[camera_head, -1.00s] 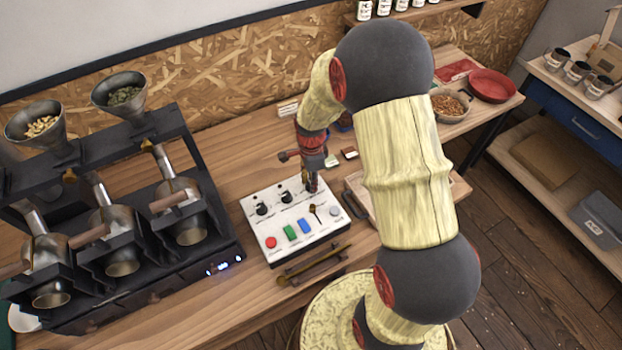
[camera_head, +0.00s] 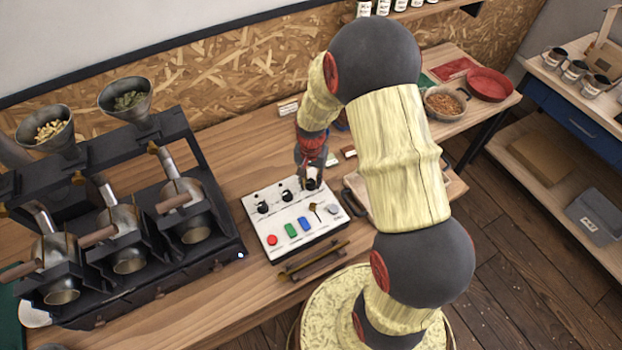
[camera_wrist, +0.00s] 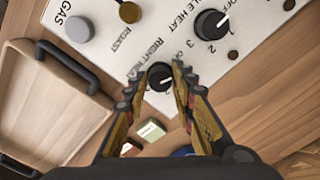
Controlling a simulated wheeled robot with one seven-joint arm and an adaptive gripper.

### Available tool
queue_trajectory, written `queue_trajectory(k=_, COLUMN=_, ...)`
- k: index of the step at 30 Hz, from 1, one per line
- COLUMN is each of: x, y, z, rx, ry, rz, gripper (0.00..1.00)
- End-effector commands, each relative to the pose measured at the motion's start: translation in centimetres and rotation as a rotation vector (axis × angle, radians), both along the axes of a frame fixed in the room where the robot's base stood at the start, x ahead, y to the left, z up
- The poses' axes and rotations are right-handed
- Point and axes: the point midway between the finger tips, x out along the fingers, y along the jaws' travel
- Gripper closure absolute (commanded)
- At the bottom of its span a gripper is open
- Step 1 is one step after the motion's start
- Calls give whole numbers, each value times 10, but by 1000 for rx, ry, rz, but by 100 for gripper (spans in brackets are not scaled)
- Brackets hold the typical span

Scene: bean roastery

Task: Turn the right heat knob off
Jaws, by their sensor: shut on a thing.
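The white control panel (camera_head: 262,232) lies on the wooden bench, right of the roaster. Its right heat knob (camera_wrist: 160,77) is black and round with a pale pointer mark, beside the printed words RIGHT HEAT in the wrist view. My gripper (camera_wrist: 160,84) is over the panel's far right corner, its two fingers shut on the sides of that knob. In the head view my gripper (camera_head: 311,182) mostly hides the knob. The scale around the knob is partly covered, so its exact setting is unclear.
The middle heat knob (camera_wrist: 212,24) sits close beside my fingers. The panel also has red (camera_head: 272,240), green (camera_head: 291,230) and blue (camera_head: 305,223) buttons. A wooden tray (camera_wrist: 40,100) with a dark handle lies close by. The three-drum roaster (camera_head: 125,255) stands left.

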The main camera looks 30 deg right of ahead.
Motion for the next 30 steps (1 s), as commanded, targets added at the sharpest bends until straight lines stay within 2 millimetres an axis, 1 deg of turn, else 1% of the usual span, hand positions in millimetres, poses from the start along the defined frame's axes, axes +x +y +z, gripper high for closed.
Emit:
queue_trajectory(k=6, x=1, y=0, z=1, rx=0, ry=-1, rz=177, gripper=100)
queue_trajectory(k=15, x=1, y=0, z=1, rx=-1, ry=-2, rz=345, gripper=100)
queue_trajectory(k=21, x=1, y=0, z=1, rx=-1, ry=-3, rz=397, gripper=100)
queue_trajectory(k=30, x=2, y=0, z=1, rx=-1, ry=-3, rz=414, gripper=100)
